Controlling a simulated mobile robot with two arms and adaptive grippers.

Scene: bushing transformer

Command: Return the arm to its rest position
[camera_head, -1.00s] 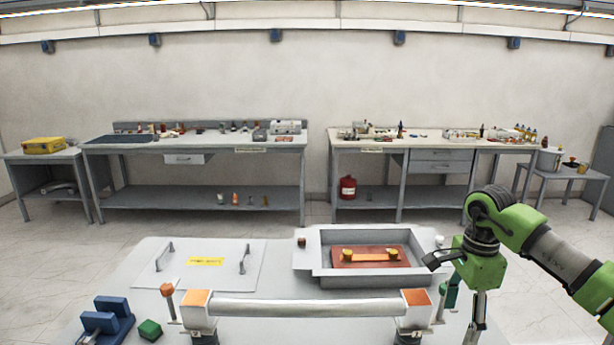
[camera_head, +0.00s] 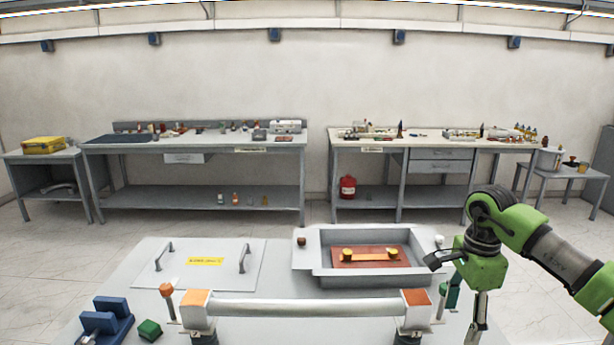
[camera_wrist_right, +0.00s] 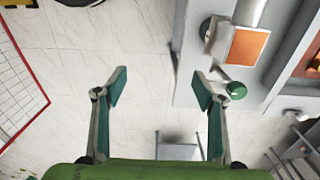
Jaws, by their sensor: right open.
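My right arm comes in from the right in the head view. Its gripper (camera_head: 476,325) points down beside the right end of the table, and part of it is cut off by the lower edge. In the right wrist view my right gripper (camera_wrist_right: 160,90) has its two fingers spread wide, with nothing between them but pale floor below. My left gripper is not in view.
A grey table (camera_head: 280,262) holds an open box (camera_head: 345,278) with an orange-brown insert, a flat cover (camera_head: 165,262) with two handles, blue blocks (camera_head: 112,318) and a green block (camera_head: 149,330). A white bar (camera_head: 305,308) spans the front. Workbenches stand along the back wall.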

